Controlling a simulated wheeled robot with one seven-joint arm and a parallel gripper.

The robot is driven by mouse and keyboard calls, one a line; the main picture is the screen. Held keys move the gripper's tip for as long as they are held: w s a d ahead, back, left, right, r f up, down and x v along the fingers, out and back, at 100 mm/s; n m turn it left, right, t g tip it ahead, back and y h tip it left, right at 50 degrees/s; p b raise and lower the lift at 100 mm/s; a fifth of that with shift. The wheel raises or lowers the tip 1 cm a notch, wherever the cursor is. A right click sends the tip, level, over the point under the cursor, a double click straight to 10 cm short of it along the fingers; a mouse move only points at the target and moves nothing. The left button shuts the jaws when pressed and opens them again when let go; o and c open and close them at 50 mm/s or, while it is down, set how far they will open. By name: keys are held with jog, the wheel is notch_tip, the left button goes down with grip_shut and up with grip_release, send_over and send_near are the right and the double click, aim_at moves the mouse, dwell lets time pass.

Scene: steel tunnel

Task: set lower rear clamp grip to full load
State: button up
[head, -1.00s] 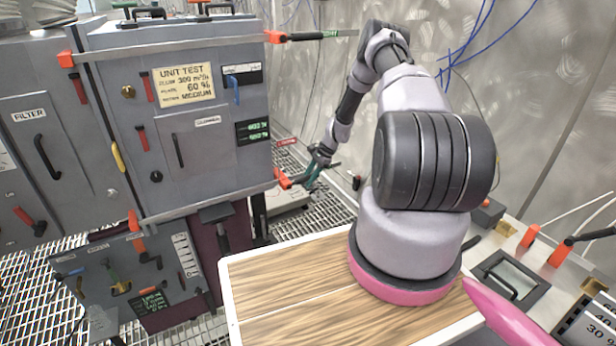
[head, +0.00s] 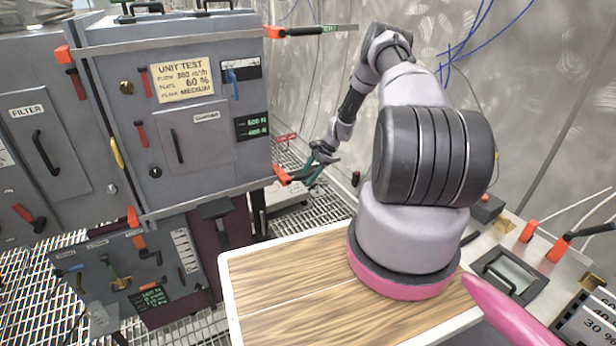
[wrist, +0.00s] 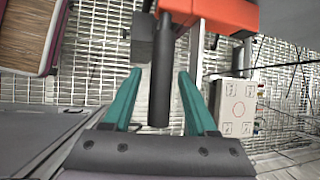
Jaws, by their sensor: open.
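The lower rear clamp (head: 281,174) is an orange-red fitting at the lower right corner of the grey test unit (head: 205,155). Its black round handle (wrist: 160,105) points back between my fingers in the wrist view, and its orange body (wrist: 225,14) is at the top. My gripper (wrist: 160,74) is open, with one teal finger on each side of the handle and a visible gap on both sides. In the head view my gripper (head: 304,177) is right beside the clamp, and the handle is largely hidden by the fingers.
The upper rear clamp (head: 274,32) has a black handle pointing right. A green readout (head: 252,128) is on the unit's front. A pale box (wrist: 236,107) lies beyond my right finger over the grating.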

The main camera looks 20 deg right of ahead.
jog(key=shift+r, duration=0.15)
jog(key=r+h, duration=0.1)
jog(key=h, duration=0.1)
jog(key=r+h, duration=0.2)
jog(key=shift+a+r+n, duration=0.1)
jog(key=shift+a+n, duration=0.2)
jog(key=shift+a, duration=0.1)
jog(key=shift+a+r+t+h, duration=0.2)
jog(key=shift+r+h, duration=0.15)
jog(key=shift+h, duration=0.15)
jog(key=shift+a+r+t+h, duration=0.1)
jog(key=shift+r+t+h, duration=0.1)
jog(key=shift+r+h, duration=0.25)
jog(key=s+a+r+n, duration=0.1)
jog(key=s+r, duration=0.1)
jog(key=r, duration=1)
jog(key=s+a+r+n+t, duration=0.1)
jog(key=s+r, duration=0.1)
jog(key=r, duration=1.1)
jog(key=shift+a+r, duration=0.15)
jog(key=shift+r, duration=0.15)
jog(key=shift+s+y, duration=0.1)
jog(key=shift+y, duration=0.15)
